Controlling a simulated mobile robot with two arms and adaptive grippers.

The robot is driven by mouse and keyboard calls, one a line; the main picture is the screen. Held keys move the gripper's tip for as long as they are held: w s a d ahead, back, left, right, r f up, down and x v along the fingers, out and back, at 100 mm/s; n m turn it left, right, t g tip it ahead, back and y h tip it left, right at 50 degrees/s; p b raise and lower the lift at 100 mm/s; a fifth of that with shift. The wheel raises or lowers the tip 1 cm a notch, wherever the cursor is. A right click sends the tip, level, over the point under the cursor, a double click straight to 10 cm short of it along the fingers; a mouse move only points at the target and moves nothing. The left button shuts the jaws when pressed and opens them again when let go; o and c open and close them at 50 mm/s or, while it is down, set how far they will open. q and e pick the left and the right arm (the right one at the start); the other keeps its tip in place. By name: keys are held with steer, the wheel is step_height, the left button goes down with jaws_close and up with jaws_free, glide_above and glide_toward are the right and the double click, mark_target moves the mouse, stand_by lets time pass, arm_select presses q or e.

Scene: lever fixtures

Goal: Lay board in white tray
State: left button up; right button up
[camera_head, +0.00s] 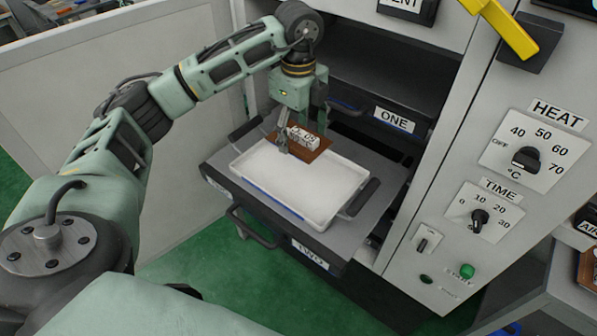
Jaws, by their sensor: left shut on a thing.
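The brown board (316,153) with a white labelled block on it is at the back end of the white tray (262,180). My left gripper (290,147) points down at the board's left side and is shut on it. Whether the board touches the tray floor cannot be told. The tray is otherwise empty and rests on a pulled-out grey drawer shelf. The right gripper is not in view.
The tray has dark handles (362,196) at its ends. The cabinet's control panel, with a HEAT knob (525,158), a TIME knob (479,218) and a green button (467,271), stands to the right. A yellow lever (512,30) is at the top. Green floor is open below.

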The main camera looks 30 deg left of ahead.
arm_select(q)
steer(key=p, duration=0.2)
glide_toward(298, 173)
step_height(298, 173, down, 5)
steer(key=shift+f, duration=0.45)
steer(key=shift+f, duration=0.1)
steer(key=shift+f, duration=0.15)
steer(key=o, duration=1.2)
